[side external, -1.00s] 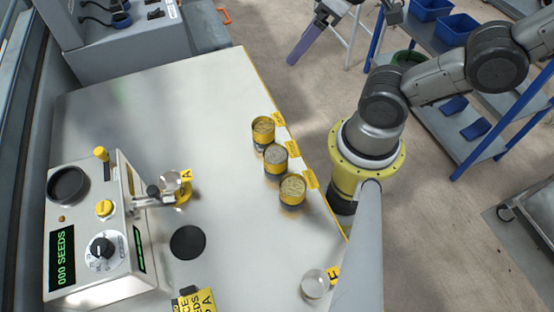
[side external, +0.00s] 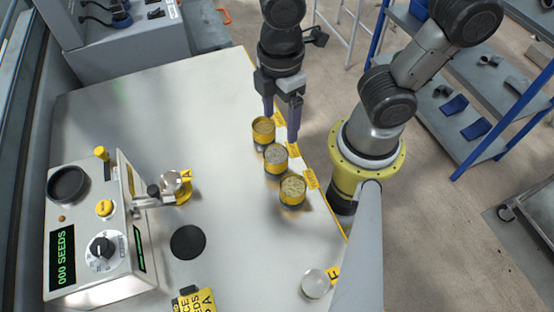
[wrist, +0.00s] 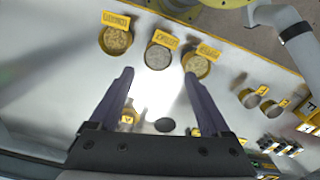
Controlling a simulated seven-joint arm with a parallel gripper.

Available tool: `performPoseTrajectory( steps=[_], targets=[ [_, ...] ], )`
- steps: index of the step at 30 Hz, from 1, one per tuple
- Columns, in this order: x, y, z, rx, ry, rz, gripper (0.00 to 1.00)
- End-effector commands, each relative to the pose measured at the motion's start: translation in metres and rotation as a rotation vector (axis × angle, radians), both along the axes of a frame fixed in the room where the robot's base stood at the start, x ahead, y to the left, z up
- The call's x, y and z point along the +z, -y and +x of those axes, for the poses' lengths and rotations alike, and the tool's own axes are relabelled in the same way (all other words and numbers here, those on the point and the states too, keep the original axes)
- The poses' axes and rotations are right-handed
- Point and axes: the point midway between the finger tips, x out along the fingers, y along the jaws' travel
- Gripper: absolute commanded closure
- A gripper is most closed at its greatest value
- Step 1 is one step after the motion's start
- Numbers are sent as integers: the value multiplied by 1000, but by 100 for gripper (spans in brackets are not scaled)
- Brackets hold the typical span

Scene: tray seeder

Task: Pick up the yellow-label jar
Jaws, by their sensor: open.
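Three open round jars filled with seed stand in a row near the table edge by my base, each with some yellow on its side: a far jar (side external: 263,130), a middle jar (side external: 275,158) and a near jar (side external: 292,191). I cannot tell which one the task calls yellow-label. In the wrist view they appear as a left jar (wrist: 116,41), a middle jar (wrist: 158,58) and a right jar (wrist: 197,66), each by a yellow tag. My gripper (side external: 281,127) points down by the far jar, fingers apart and empty. In the wrist view, my gripper (wrist: 159,73) has a clear gap between its fingers.
A seeder machine (side external: 100,245) with a digital display stands at the left. A black disc (side external: 188,242) lies on the table (side external: 170,110). A small clear round container (side external: 315,284) is at the near edge. The table's middle is mostly clear.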

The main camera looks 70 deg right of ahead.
Motion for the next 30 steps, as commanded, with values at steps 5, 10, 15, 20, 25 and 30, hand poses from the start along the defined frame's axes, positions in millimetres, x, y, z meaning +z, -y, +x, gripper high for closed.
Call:
performPoseTrajectory(
  steps=[5,10,15,20,25,30],
  targets=[
    [-33,1,-1,-3,-7,-4,19],
    [-62,1,-1,-4,-5,-3,19],
    [-77,1,0,-5,0,0,19],
    [-89,0,1,-5,-3,-2,19],
    [-114,-1,4,-5,-5,-3,19],
    [-129,-1,4,-5,0,0,19]
  ],
)
